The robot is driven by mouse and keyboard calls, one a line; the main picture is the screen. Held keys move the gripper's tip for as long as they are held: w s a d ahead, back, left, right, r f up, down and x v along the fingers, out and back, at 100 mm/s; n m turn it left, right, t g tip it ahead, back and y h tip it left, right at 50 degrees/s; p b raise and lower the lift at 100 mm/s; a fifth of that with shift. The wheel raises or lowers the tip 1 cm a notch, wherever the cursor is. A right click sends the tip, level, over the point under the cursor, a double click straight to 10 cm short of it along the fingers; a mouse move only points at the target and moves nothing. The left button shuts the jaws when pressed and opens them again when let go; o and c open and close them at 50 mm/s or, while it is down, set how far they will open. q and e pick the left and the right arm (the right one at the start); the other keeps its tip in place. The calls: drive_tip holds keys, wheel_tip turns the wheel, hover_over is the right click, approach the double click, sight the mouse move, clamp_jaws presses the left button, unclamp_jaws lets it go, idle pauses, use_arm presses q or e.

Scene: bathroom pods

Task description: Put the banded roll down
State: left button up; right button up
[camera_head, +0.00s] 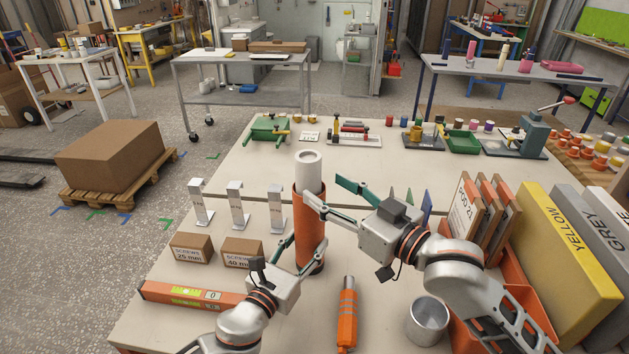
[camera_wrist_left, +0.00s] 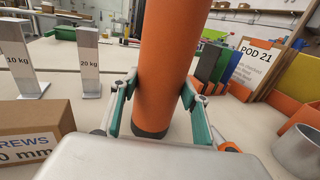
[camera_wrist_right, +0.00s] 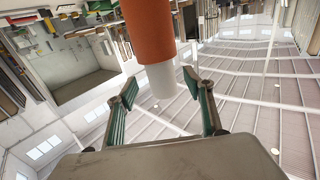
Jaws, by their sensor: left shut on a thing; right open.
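The banded roll (camera_head: 308,215) is a tall orange cylinder with a white top end and a dark lower end. It is upright over the table's middle; whether its base touches the table I cannot tell. My left gripper (camera_head: 308,243) is shut on its lower part, and the left wrist view shows the green-padded fingers on either side of the orange roll (camera_wrist_left: 168,70). My right gripper (camera_head: 324,188) is open near the top. In the right wrist view its fingers stand apart, with the roll's white end (camera_wrist_right: 161,80) showing between them.
Weights (camera_head: 235,203) and two screw boxes (camera_head: 190,247) stand left of the roll. An orange level (camera_head: 190,296) lies front left. An orange-handled tool (camera_head: 347,315) and a metal cup (camera_head: 427,320) are in front right. Binders (camera_head: 570,245) fill the right side.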

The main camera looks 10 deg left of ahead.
drive_tip(key=v, duration=0.5)
drive_tip(key=shift+s+d, duration=0.15)
use_arm(q)
drive_tip(key=o, duration=1.3)
drive_tip(key=shift+s, duration=0.1)
